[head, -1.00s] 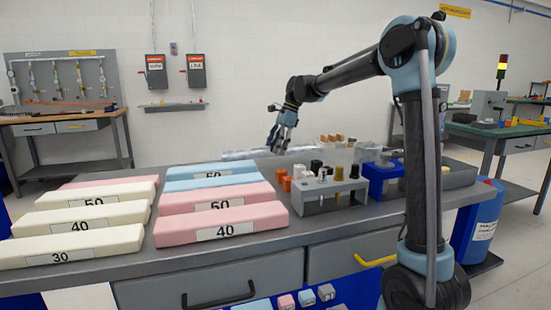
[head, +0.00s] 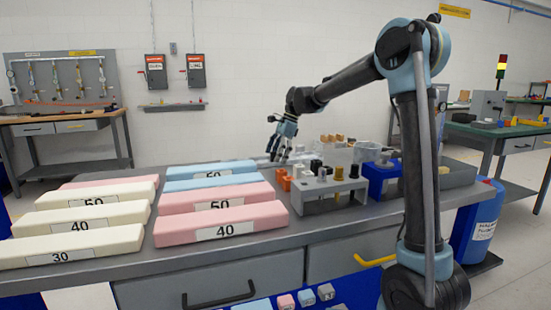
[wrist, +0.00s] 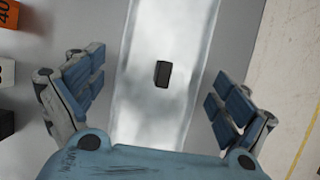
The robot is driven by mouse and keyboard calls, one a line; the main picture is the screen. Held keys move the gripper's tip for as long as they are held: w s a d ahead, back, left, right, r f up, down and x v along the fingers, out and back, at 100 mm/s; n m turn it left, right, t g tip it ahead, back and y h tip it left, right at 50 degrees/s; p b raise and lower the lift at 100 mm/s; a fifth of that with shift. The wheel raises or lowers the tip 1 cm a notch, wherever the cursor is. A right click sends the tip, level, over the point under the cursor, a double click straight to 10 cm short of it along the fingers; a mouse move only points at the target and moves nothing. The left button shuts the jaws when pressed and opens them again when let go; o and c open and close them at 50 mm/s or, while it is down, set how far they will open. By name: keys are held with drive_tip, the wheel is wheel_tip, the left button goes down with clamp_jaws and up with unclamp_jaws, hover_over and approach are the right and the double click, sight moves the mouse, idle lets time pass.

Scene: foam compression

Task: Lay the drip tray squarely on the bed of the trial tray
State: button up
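The drip tray (wrist: 185,40) is a long, pale, shiny strip with a small dark knob (wrist: 162,74) at its middle. It runs lengthwise between my open fingers in the wrist view. My gripper (wrist: 158,92) is wide open, with blue pads apart on both sides of the strip and not touching the knob. In the head view my gripper (head: 277,152) is low over the back of the bench, behind the blue foam bars. There the strip is mostly hidden. I cannot tell the trial tray's bed apart from the strip, nor whether the strip sits squarely.
Blue foam bars (head: 211,178), pink bars (head: 245,215) and cream bars (head: 95,239) lie on the bench (head: 330,222). A grey rack (head: 333,196) and a blue holder (head: 383,176) stand to the right. The bench edge and floor (wrist: 290,90) show at the wrist view's right.

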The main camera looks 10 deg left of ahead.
drive_tip(key=v, duration=1.6)
drive_tip(key=shift+d+r, duration=0.3)
drive_tip(key=shift+d, duration=0.05)
drive_tip(key=shift+o, duration=0.4)
drive_tip(key=shift+s+a+r, duration=0.1)
drive_tip(key=shift+r, duration=0.15)
drive_tip(key=x, duration=1.2)
drive_tip(key=shift+f, duration=0.1)
drive_tip(key=shift+x, duration=2.6)
drive_tip(key=shift+a, duration=0.15)
drive_tip(key=c, duration=1.4)
